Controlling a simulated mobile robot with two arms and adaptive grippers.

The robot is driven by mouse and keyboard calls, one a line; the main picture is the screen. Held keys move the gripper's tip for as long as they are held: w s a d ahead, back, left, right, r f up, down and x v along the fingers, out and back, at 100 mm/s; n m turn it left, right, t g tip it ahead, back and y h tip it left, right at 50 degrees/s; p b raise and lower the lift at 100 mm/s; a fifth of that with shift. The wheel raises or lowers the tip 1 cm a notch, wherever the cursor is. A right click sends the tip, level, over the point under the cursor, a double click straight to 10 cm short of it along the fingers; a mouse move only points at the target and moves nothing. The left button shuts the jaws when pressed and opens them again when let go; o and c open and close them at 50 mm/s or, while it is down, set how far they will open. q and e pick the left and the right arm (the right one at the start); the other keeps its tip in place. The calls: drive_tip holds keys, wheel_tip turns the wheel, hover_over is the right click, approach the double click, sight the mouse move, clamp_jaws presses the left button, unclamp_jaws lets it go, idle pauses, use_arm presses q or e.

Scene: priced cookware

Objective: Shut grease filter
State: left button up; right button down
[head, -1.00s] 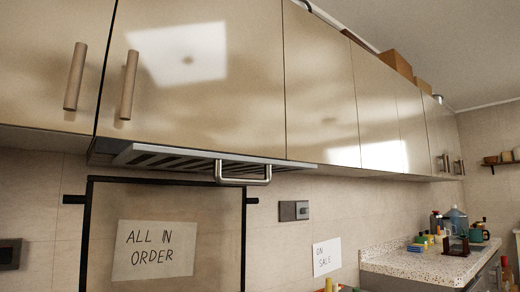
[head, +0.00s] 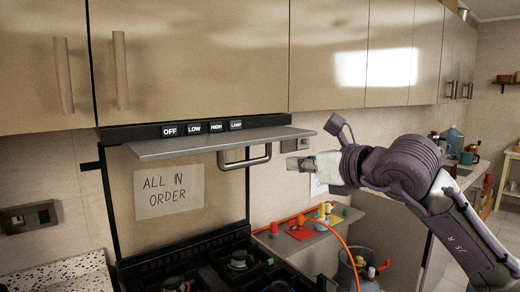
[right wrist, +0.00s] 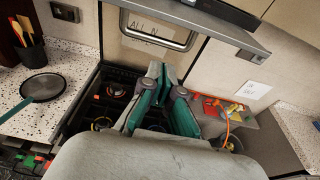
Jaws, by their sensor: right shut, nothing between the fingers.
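The grease filter (head: 225,145) is a flat grey slab under the cabinets, below a black control strip. It sticks out forward of the strip, with a metal loop handle (head: 245,158) hanging from its front edge. In the right wrist view, the filter (right wrist: 215,24) crosses the top, with its handle (right wrist: 158,30) at upper middle. My right gripper (head: 296,163) is to the right of the handle and apart from it in the head view. Its green-padded fingers (right wrist: 167,82) are shut and empty, pointing toward the wall below the filter. My left gripper is not in view.
A black stove (head: 215,265) lies below the filter. A pan (right wrist: 42,87) sits on the speckled counter at left. A red mat (head: 301,233) with small items and an orange hose (head: 340,240) are to the right. Closed cabinets (head: 200,55) hang above.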

sight(250, 163)
drive_tip(key=p+x, duration=0.7)
drive_tip(key=x, duration=0.6)
drive_tip(key=shift+a, duration=0.25)
drive_tip(key=shift+w+a+f+p, duration=0.15)
drive_tip(key=shift+w+f+p, duration=0.05)
drive_tip(key=shift+w+p, duration=0.1)
